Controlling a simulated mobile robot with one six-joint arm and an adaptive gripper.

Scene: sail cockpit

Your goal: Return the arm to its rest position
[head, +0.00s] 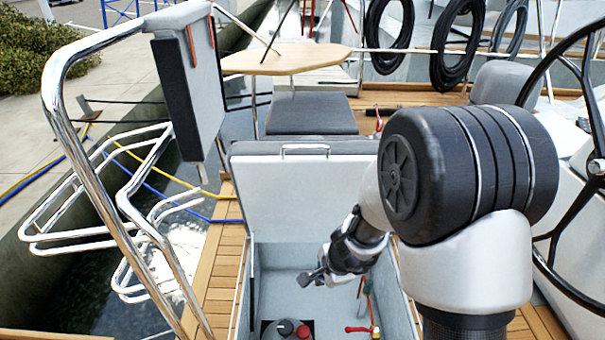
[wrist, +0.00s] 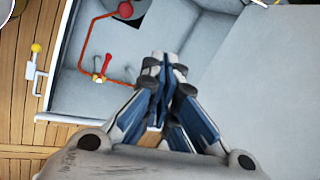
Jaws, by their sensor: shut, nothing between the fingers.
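My gripper (head: 313,277) is over the open cockpit locker (head: 286,257), with its fingers pointing left and down in the head view. In the wrist view my gripper (wrist: 168,62) has its fingertips together, with nothing between them. My arm is bent, and its large dark joint fills the right middle of the head view. It hides part of the locker's right side.
The locker lid (head: 300,190) stands raised behind my gripper. Inside are a red-handled valve (head: 362,329) and a dark-and-red-topped item (head: 286,329). A steering wheel (head: 548,255) stands close right of my arm; steel rails (head: 110,205) are at left.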

